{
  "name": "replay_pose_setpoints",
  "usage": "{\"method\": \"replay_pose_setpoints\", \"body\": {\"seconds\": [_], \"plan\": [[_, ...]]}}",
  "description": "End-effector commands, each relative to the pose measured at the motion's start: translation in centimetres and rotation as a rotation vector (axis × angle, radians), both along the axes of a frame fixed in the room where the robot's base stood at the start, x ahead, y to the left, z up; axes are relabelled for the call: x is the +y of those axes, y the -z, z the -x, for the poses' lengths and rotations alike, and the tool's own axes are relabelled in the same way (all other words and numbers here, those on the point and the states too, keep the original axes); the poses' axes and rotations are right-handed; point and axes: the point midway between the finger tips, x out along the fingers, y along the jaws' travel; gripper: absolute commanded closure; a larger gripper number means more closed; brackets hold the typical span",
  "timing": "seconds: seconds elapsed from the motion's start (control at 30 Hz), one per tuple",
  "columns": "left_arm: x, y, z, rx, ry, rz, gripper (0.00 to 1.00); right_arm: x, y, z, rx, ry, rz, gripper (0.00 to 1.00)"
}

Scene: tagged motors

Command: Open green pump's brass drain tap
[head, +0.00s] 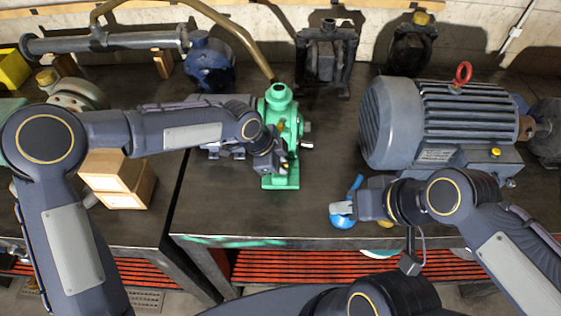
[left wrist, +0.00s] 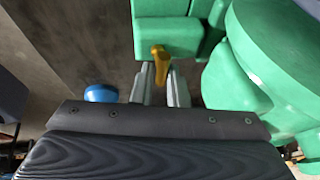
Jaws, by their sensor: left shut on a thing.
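The green pump (head: 281,182) stands upright on the dark workbench, left of the grey motor. It fills the top and right of the left wrist view (left wrist: 277,62). Its brass drain tap (left wrist: 160,66) is a small yellow lever low on the pump's body. My left gripper (left wrist: 162,82) is shut on the tap, with one finger on each side of it. In the head view my left gripper (head: 283,166) is at the pump's left side and partly covers it. My right gripper (head: 343,209) is over a blue object at the bench's front; its finger gap is unclear.
A large grey motor (head: 390,120) with a red lifting eye stands to the right. The blue object (head: 342,220) lies near the front edge. Dark pumps (head: 326,58) stand behind, a blue one (head: 209,65) at back left. Bench space right of the pump is clear.

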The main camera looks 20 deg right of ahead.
Motion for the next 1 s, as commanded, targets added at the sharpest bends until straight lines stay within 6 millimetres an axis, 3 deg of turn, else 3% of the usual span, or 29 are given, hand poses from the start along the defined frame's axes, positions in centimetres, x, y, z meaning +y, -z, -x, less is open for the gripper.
{"method": "replay_pose_setpoints", "body": {"seconds": [0.37, 1.0], "plan": [[-0.1, 0.3, -0.1, -0.008, -0.087, 0.001, 1.00, 0.0, 2.1, 0.0, 0.000, 0.000, 0.000, 0.60], [-0.4, 0.3, -0.2, -0.009, -0.649, 0.006, 1.00, 0.0, 10.6, 0.0, 0.000, 0.000, 0.000, 0.60]]}}
